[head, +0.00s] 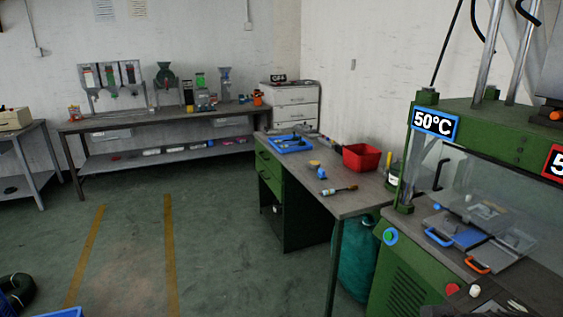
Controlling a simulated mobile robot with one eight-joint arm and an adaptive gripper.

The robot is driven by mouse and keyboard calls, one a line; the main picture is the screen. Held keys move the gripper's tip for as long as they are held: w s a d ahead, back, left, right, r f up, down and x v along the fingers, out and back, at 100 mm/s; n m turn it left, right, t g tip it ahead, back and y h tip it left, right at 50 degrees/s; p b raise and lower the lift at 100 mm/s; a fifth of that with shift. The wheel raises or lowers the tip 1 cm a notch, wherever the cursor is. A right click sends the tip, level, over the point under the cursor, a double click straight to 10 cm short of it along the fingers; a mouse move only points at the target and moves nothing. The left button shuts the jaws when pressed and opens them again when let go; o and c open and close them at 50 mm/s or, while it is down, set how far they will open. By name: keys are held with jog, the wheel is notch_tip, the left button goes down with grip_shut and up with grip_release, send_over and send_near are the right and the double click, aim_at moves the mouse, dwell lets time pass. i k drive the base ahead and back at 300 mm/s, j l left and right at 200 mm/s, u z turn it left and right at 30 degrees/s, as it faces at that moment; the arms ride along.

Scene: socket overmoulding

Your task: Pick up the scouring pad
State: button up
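I cannot pick out the scouring pad for certain. A small yellow item (314,163) lies on the green desk (350,205), left of the red bin; it is too small to tell whether it is the pad. A small blue item (321,173) stands just in front of it. A brush-like tool with a dark and yellow handle (339,190) lies nearer the desk's front edge. My gripper is not in view.
A blue tray (290,150) and a red bin (361,157) are on the desk. A green press (440,215) with a 50°C sign stands at the right. A long workbench (155,118) lines the back wall. The green floor at left centre is mostly clear.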

aim_at(321, 175)
jog(key=i+j+u, duration=0.2)
jog(key=i, duration=0.5)
jog(key=i+j+u, duration=0.2)
jog(key=i, duration=0.5)
jog(key=i+j+u, duration=0.2)
jog(key=i, duration=0.55)
jog(key=i+j+z, duration=0.15)
jog(key=i+z, duration=0.2)
jog(key=i, duration=0.15)
jog(key=i+j+z, duration=0.35)
jog(key=i, duration=0.15)
jog(key=i+j+z, duration=0.4)
jog(key=i+l, duration=0.05)
jog(key=l, duration=0.05)
